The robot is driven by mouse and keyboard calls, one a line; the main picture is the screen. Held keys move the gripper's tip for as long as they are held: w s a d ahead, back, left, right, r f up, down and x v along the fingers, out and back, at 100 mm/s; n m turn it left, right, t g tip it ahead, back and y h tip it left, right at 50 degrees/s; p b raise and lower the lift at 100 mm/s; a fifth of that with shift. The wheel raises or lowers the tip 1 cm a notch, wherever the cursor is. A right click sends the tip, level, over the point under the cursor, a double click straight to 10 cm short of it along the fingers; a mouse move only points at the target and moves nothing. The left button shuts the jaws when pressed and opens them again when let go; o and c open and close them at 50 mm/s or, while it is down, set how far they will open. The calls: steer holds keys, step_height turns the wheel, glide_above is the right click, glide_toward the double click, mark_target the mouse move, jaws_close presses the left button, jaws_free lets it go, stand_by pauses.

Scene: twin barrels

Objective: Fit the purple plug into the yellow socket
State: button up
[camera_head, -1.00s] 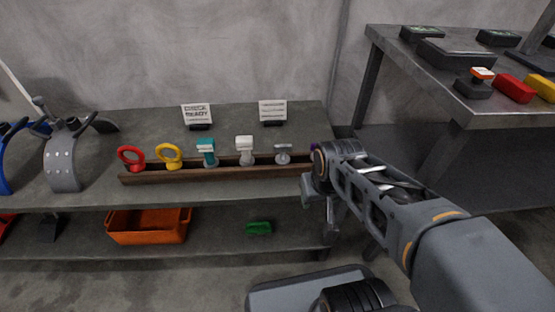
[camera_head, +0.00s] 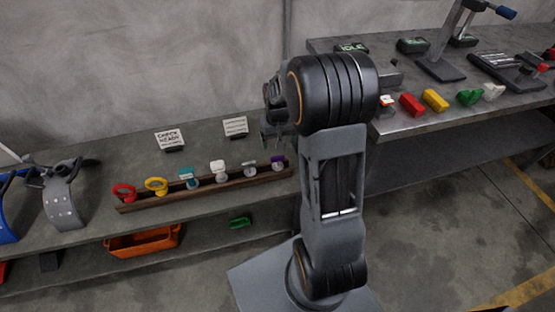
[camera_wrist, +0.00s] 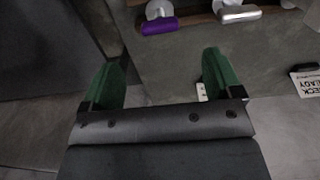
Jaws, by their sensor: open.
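The purple plug (camera_head: 277,161) stands at the right end of the wooden rack on the left bench. In the wrist view its purple bar (camera_wrist: 160,25) and a pale round part show at the top, beyond the fingertips. My gripper (camera_wrist: 160,78) is open and empty, its green fingers apart and the plug ahead of the gap between them. In the head view my gripper is mostly hidden by my arm. A yellow block (camera_head: 435,100) lies on the right bench; whether it has a socket opening is too small to tell.
The rack (camera_head: 210,185) also holds red, yellow, teal, white and grey pieces. Two signs (camera_head: 170,139) stand behind it. A red block (camera_head: 411,104) and green and white pieces flank the yellow block. An orange bin (camera_head: 143,241) sits on the lower shelf.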

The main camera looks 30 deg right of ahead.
mark_target(278, 156)
step_height(278, 156, down, 12)
steer(key=shift+r+b, duration=0.1)
steer(key=shift+b, duration=1.15)
steer(key=c, duration=1)
steer(key=shift+c, duration=0.3)
steer(key=shift+r, duration=0.15)
